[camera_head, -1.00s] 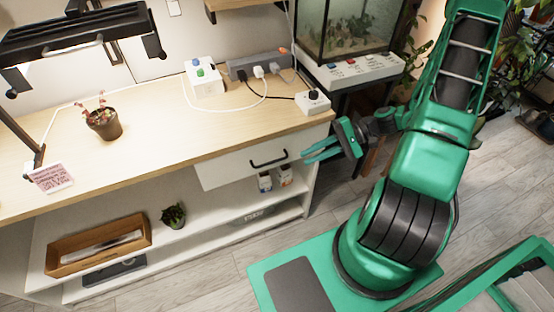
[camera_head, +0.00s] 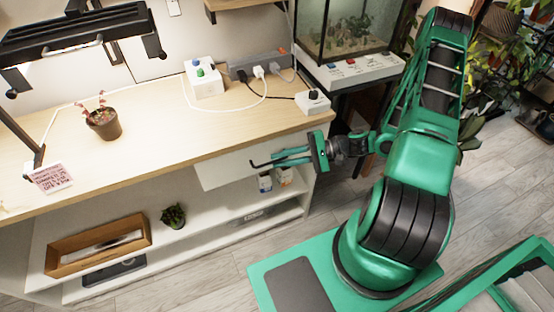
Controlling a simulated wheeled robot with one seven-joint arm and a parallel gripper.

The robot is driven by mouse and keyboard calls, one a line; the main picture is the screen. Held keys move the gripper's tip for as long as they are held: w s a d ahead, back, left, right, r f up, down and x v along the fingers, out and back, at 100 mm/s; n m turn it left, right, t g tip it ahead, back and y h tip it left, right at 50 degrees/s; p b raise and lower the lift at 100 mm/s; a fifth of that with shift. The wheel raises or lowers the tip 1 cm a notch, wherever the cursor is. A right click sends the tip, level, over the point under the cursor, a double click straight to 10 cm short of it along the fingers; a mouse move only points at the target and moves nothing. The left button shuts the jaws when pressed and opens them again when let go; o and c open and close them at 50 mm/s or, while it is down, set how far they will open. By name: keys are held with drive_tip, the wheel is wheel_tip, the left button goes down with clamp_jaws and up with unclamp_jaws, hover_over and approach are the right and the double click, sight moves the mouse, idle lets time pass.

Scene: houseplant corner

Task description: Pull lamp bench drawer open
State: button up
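The lamp bench drawer (camera_head: 225,172) has a white front under the right end of the wooden bench top. It looks shut, close under the top's edge. Its black bar handle (camera_head: 257,164) shows at its left end; the rest is hidden by my gripper. My gripper (camera_head: 277,158) reaches in from the right, with its green fingers at the handle. The two fingers look a little apart, one above the other, around the right part of the bar. I cannot tell whether they touch it.
The bench top (camera_head: 160,150) holds a potted plant (camera_head: 104,124), a pink note (camera_head: 51,177), a white switch box (camera_head: 204,79) and a power strip (camera_head: 257,65) with cables. Small bottles (camera_head: 265,182) stand on the shelf below the drawer. A terrarium (camera_head: 345,35) stands behind my arm.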

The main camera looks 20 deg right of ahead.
drive_tip(key=shift+x, duration=0.95)
clamp_jaws()
idle(0.7)
